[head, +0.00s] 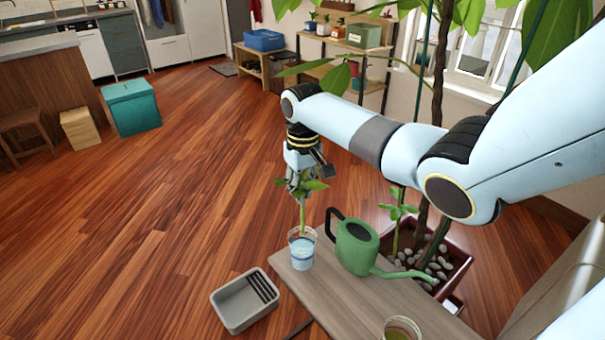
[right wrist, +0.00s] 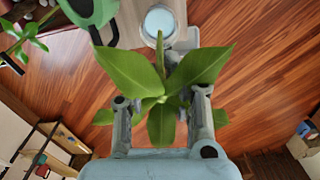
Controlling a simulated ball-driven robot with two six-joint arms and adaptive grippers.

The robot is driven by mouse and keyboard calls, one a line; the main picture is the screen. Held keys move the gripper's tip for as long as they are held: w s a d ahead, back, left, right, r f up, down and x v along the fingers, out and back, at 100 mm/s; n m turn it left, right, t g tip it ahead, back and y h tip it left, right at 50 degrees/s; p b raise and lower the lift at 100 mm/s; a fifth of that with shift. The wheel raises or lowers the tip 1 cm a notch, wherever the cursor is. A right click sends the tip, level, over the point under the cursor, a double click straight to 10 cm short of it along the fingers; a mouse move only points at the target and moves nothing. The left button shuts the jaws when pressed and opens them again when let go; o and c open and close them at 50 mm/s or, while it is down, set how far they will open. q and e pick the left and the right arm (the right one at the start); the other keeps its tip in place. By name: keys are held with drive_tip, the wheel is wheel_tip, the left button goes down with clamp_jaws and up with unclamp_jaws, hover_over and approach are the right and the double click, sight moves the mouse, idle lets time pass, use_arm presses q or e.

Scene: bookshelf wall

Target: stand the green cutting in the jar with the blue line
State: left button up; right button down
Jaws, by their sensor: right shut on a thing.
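The green cutting (head: 302,213) hangs upright, leaves up and pale stem down, from my right gripper (head: 299,188), which is shut on it. Its leaves (right wrist: 140,72) spread around the fingers in the right wrist view. In the right wrist view the jar (right wrist: 159,21) is at the top, beyond the leaves. My left gripper is not in view.
A green watering can (head: 356,246) stands close right of the jar on the bench (head: 335,293). Another jar (head: 401,329) is at the bottom right. A grey tray (head: 240,312) lies left of the bench. A potted plant (head: 447,264) stands behind.

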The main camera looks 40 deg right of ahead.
sight(303, 236)
drive_tip(key=shift+f+b, duration=3.7)
drive_tip(key=shift+f, duration=1.95)
drive_tip(key=c, duration=0.9)
unclamp_jaws()
drive_tip(key=shift+c, duration=0.2)
wheel_tip(303, 236, up, 9)
drive_tip(key=p, duration=0.9)
